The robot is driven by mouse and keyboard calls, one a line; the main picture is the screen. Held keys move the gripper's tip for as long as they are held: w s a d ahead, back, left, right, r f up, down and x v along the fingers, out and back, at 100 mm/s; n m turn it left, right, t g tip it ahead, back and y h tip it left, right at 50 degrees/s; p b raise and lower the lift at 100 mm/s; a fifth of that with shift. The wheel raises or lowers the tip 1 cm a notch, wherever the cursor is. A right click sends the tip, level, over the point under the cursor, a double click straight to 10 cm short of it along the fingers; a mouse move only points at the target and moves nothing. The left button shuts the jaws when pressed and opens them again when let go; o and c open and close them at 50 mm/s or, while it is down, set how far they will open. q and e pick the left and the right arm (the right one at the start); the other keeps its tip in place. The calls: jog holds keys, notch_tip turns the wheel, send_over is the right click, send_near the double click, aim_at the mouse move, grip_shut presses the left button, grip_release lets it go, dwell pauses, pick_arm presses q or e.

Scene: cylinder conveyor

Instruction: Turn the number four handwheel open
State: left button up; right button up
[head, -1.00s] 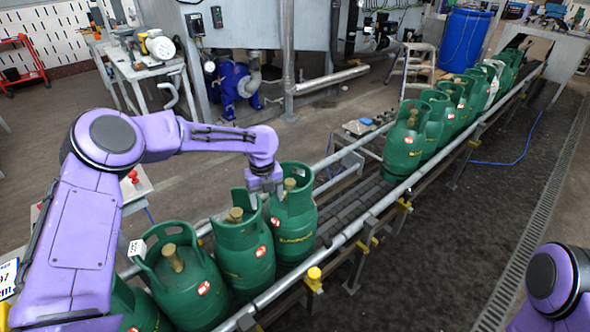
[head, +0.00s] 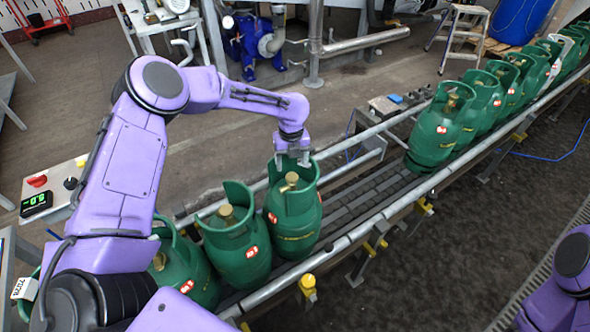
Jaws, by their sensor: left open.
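Several green gas cylinders with brass-coloured valve tops stand on the conveyor. The frontmost cylinder of the near group (head: 292,222) is upright inside its collar, with its brass handwheel (head: 291,181) showing. My left gripper (head: 293,161) points down just above that handwheel, open, its fingers near the collar's top edge. I cannot tell whether they touch it. Left of it stand a second cylinder (head: 240,258) with its own brass top (head: 228,215) and a third (head: 190,275), partly hidden by my left arm. No number four marking is readable. My right gripper is out of view.
A gap of bare conveyor (head: 355,195) separates the near group from a far row of cylinders (head: 437,130). Rails (head: 360,232) run along both sides. A control box (head: 55,190) with a red knob and green display stands at the left.

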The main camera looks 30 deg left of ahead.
aim_at(292, 177)
pick_arm(q)
jog(key=f, duration=0.3)
jog(key=shift+s+a+f+p, duration=0.1)
jog(key=shift+s+f+p, duration=0.15)
jog(key=shift+f+p, duration=0.15)
jog(key=f, duration=0.1)
jog(key=w+f, duration=0.1)
jog(key=f, duration=0.1)
jog(key=shift+w+f, duration=0.1)
jog(key=shift+s+r, duration=0.2)
jog(key=shift+s, duration=0.05)
jog(key=shift+c, duration=1)
jog(key=c, duration=0.9)
jog(key=shift+o, duration=0.2)
